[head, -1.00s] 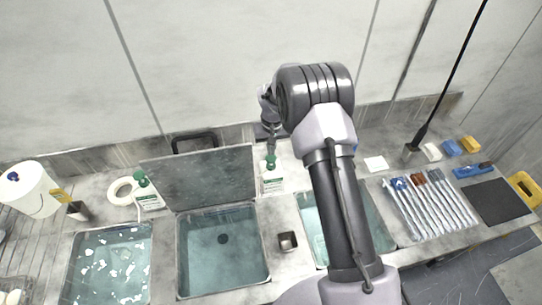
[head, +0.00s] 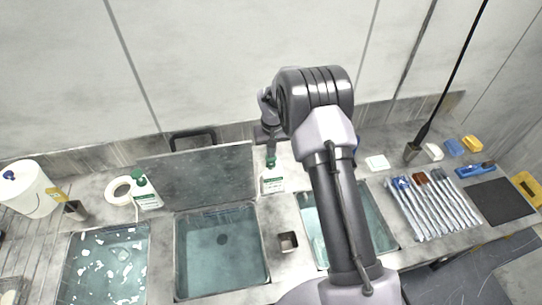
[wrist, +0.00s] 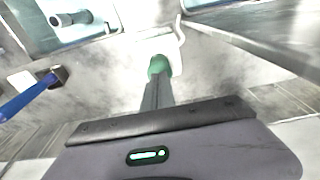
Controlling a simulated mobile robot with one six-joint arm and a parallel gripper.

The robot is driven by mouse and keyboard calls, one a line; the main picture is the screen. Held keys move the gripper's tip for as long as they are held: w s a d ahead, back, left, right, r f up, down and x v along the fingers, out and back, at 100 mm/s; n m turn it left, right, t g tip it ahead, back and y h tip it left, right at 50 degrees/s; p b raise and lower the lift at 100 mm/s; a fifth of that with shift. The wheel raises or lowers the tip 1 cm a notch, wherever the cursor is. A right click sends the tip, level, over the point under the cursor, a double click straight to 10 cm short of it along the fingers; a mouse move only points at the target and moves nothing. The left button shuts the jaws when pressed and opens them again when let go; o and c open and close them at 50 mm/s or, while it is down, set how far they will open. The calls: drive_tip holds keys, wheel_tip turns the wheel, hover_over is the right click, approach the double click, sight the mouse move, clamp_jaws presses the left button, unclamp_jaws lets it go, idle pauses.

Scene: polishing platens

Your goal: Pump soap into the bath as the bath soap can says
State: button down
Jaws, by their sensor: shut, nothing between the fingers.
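A white soap bottle (head: 272,181) with a green pump top and a green-and-white label stands behind the gap between the middle and right baths. My gripper (head: 271,152) is shut and empty, pointing down right over its pump. In the wrist view the shut fingertips (wrist: 157,88) lie close to the green pump top (wrist: 158,66); I cannot tell if they touch. A second such bottle (head: 147,195) stands behind the left bath. The left bath (head: 66,268) has white patches on its water. The middle bath (head: 180,262) is clear. My arm partly hides the right bath (head: 384,249). The label text is unreadable.
A grey panel (head: 195,178) stands upright behind the middle bath. A small metal cup (head: 288,241) sits between the middle and right baths. A blue-handled tool (wrist: 28,95) lies beside a white block. Several wrapped tools (head: 435,207) lie at right.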

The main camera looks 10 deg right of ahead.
drive_tip(key=shift+f+b, duration=0.35)
drive_tip(key=shift+f, duration=0.2)
drive_tip(key=shift+r+p, duration=0.7)
drive_tip(key=shift+r, duration=0.95)
drive_tip(key=shift+f, duration=0.15)
drive_tip(key=shift+f+b, duration=1.35)
drive_tip(key=shift+f, duration=0.1)
drive_tip(key=shift+r, duration=0.1)
drive_tip(key=shift+r+p, duration=0.7)
drive_tip(key=shift+r, duration=0.75)
drive_tip(key=shift+r, duration=0.1)
